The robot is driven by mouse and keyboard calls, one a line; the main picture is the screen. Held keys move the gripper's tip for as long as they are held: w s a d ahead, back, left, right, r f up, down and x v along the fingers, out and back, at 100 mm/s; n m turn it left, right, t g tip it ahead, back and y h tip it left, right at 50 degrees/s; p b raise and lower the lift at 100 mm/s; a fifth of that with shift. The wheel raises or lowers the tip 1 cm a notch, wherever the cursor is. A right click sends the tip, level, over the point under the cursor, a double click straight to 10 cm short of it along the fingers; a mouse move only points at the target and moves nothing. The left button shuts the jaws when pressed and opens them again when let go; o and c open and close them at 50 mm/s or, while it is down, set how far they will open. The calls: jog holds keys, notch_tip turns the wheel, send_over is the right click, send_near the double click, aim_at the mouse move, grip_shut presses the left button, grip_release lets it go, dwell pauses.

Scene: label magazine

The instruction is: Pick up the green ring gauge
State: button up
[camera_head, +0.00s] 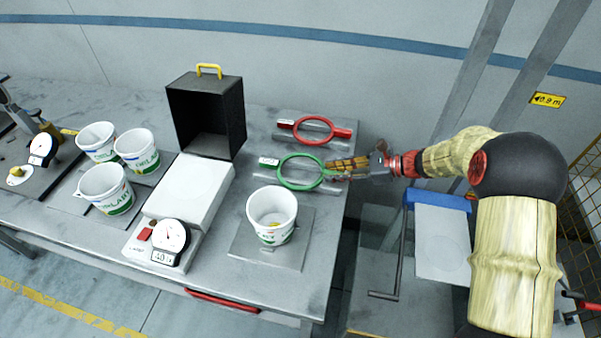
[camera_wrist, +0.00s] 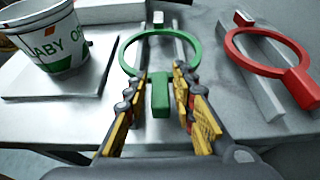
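The green ring gauge (camera_head: 279,181) lies on a rack on the grey workbench, in front of a red ring gauge. In the wrist view, its green handle (camera_wrist: 160,94) points toward me, with the ring beyond it. My gripper (camera_head: 331,170) reaches in from the right at the handle side. In the wrist view, the fingers of my gripper (camera_wrist: 161,76) are open, one on each side of the handle, with a visible gap on both sides. The head view hides most of the handle behind the fingers.
The red ring gauge (camera_wrist: 304,88) lies close by on its own rack. A white bucket (camera_head: 271,208) stands on a plate in front. A black open box (camera_head: 208,115), a white scale (camera_head: 190,190) and several more buckets are further left. The bench ends right of the rings.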

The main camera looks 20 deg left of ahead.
jog(key=shift+a+f, duration=0.15)
jog(key=shift+a, duration=0.1)
jog(key=shift+c, duration=1.2)
jog(key=c, duration=0.4)
grip_shut()
